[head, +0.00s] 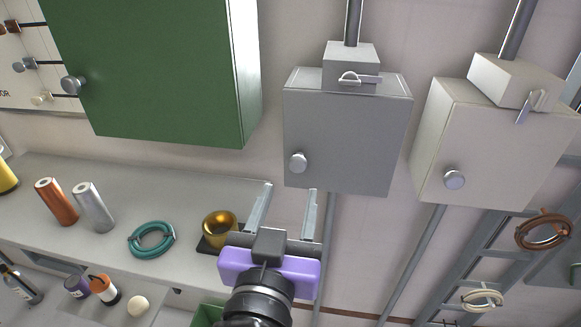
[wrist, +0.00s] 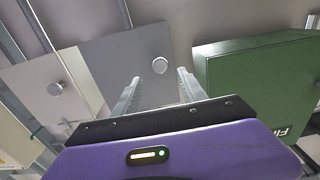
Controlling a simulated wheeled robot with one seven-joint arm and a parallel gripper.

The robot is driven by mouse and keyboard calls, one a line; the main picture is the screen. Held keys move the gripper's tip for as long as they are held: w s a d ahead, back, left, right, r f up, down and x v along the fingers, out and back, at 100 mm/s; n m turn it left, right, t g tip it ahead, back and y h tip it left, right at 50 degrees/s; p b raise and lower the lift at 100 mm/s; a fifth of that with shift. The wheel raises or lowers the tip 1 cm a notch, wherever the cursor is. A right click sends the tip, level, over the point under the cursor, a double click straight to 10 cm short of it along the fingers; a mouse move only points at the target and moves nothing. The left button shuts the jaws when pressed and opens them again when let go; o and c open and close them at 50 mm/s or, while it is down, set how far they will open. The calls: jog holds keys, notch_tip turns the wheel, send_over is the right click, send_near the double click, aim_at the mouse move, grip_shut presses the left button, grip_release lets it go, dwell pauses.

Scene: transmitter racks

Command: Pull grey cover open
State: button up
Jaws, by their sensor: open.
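The grey cover (head: 345,140) is the front of a grey wall box in the middle of the head view. It looks shut and has a round silver knob (head: 298,162) near its lower left corner. A small grey block with a latch (head: 350,78) sits on top of the box.
A green cabinet (head: 150,70) hangs to the left and a cream box with a knob (head: 485,145) to the right. A shelf (head: 120,200) below holds cylinders, a teal coil (head: 151,240) and a brass cup (head: 220,228). Bare wall lies between the green cabinet and the grey box.

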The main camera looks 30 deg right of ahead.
aim_at(297, 168)
jog(key=shift+p+x, duration=1.05)
jog(key=shift+x, duration=2.8)
grip_shut()
